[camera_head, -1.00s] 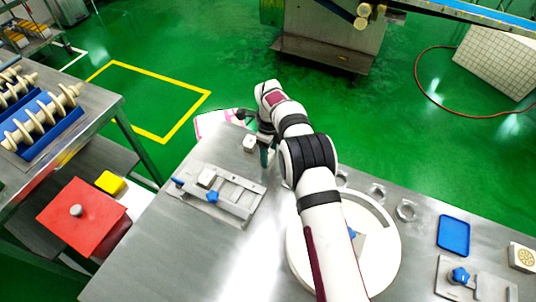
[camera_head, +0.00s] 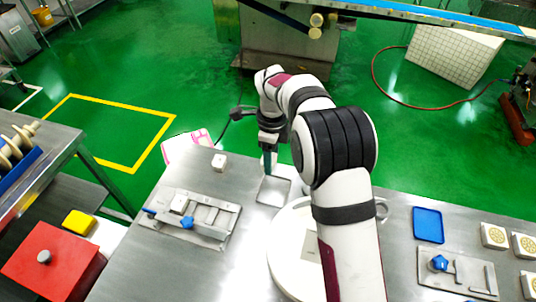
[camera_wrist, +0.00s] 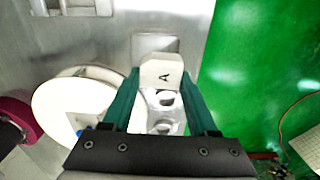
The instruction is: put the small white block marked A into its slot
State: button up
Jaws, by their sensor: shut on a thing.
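In the head view my gripper (camera_head: 268,166) points down near the table's back edge; the block cannot be made out there. A shallow square outline (camera_head: 273,190) lies on the table just below it, and a grey square (camera_wrist: 155,44) shows beyond the block in the wrist view. I cannot tell which place is the block's slot.
Another white block (camera_head: 219,161) sits near the back edge. A round white plate (camera_head: 295,262) lies close to my arm. A blue tray (camera_head: 428,224) is right.

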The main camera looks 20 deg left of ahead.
send_near(226, 221)
jog(key=shift+f, duration=2)
jog(key=shift+f, duration=0.1)
jog(key=shift+f, duration=0.35)
jog(key=shift+f, duration=0.15)
jog(key=shift+f, duration=0.3)
jog(key=shift+f, duration=0.3)
